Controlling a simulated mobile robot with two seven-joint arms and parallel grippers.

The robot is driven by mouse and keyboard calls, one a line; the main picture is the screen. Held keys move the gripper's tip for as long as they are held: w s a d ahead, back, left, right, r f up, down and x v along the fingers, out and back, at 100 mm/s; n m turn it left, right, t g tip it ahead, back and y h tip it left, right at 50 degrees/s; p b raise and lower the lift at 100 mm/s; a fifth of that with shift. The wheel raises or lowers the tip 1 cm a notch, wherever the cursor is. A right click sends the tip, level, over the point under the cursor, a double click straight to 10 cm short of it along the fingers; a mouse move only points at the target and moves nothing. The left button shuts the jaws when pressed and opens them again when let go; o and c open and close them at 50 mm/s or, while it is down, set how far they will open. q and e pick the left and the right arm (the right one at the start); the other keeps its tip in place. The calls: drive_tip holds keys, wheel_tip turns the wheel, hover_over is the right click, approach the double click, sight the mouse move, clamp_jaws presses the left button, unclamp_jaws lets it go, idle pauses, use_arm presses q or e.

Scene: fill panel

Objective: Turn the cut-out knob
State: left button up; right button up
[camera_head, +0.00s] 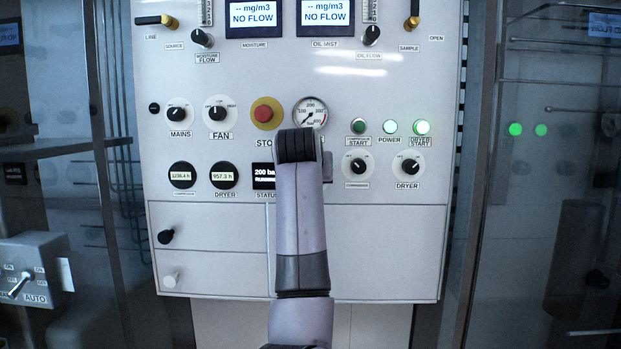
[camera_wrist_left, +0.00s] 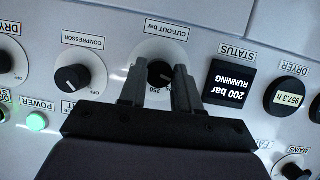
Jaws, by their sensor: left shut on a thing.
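The cut-out knob (camera_wrist_left: 160,73) is a dark knob on a round white dial under the label "CUT-OUT bar" in the left wrist view, which shows the panel upside down. My left gripper (camera_wrist_left: 159,78) has one finger on each side of it and is shut on it. The fingers cover part of the dial, and I cannot read the knob's setting. In the head view my left arm comes up in front of the panel (camera_head: 220,250) and hides the knob and the fingers. My right gripper is in neither view.
The compressor knob (camera_wrist_left: 73,78) and the status display (camera_wrist_left: 232,86), reading "200 bar RUNNING", flank the cut-out dial. A pressure gauge (camera_head: 310,113) and the red stop button (camera_head: 264,113) sit above my arm. The lower panel has a black knob (camera_head: 166,237).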

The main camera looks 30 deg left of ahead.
use_arm(q)
drive_tip(key=shift+n+t+h, duration=0.4)
drive_tip(key=shift+n, duration=0.4)
drive_tip(key=o, duration=1)
drive_tip(key=shift+o, duration=0.2)
drive_tip(key=b+v, duration=0.1)
drive_tip(key=v, duration=0.6)
drive_tip(key=shift+b, duration=0.4)
drive_tip(key=shift+s, duration=0.1)
